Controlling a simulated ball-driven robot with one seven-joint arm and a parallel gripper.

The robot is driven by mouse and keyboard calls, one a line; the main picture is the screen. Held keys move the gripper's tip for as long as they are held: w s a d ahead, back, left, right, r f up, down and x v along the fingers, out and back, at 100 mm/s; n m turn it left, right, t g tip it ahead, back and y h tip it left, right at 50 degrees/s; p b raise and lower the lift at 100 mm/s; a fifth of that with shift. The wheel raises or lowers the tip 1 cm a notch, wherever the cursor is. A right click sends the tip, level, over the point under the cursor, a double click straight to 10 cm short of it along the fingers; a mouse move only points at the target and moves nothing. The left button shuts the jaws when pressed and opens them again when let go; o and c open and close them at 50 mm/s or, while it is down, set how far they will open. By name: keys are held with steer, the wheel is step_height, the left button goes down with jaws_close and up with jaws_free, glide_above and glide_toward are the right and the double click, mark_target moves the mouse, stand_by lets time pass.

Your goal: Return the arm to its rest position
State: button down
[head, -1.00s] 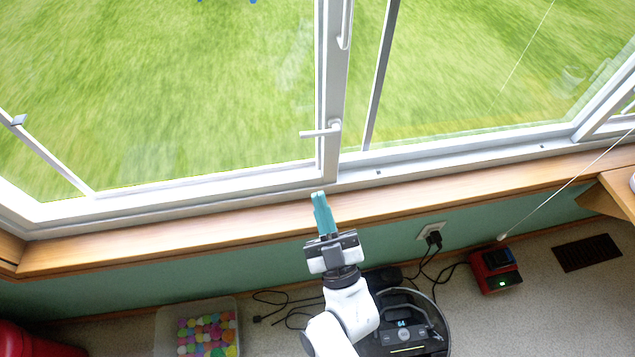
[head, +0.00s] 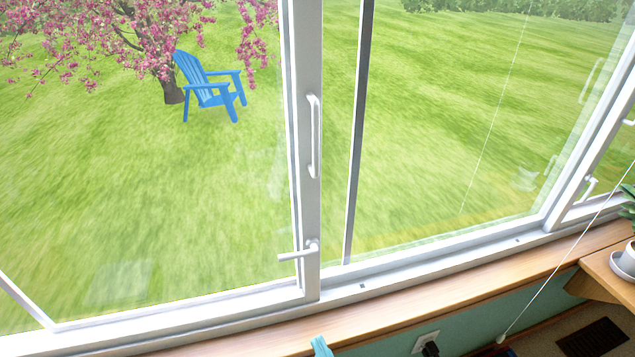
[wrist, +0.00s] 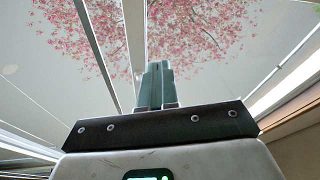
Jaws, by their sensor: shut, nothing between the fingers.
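My gripper (wrist: 157,84) shows in the wrist view with its two teal fingers together and nothing between them. The fingers point up toward the window, with pink blossom beyond the glass. In the head view only the teal fingertip of my gripper (head: 320,346) shows at the bottom edge, in front of the wooden sill (head: 400,309). The rest of my arm is out of the head view.
A white-framed window (head: 305,180) with a lever handle (head: 299,251) stands just beyond the sill. A wall outlet with a black plug (head: 430,348) is below the sill. A wooden shelf with a white pot (head: 625,262) is at the right. A pull cord (head: 560,268) hangs at the right.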

steer(key=s+d+f+m+g+h, duration=0.2)
steer(key=s+d+f+g+h, duration=0.25)
steer(key=d, duration=0.45)
steer(key=s+d+f+m+g+h, duration=0.3)
steer(key=d+f+g, duration=0.3)
steer(key=d, duration=0.3)
steer(key=s+d+r+m+g+h, duration=0.1)
steer(key=s+d+m+g, duration=0.2)
steer(key=s, duration=0.4)
steer(key=s+d+r+g+h, duration=0.1)
steer(key=s+d+g, duration=0.3)
steer(key=s+d, duration=0.3)
step_height(320, 180, up, 14)
steer(key=a+p, duration=0.1)
steer(key=p, duration=1.4)
steer(key=shift+s+a+r, duration=0.2)
steer(key=shift+s+a, duration=0.05)
steer(key=shift+a, duration=0.05)
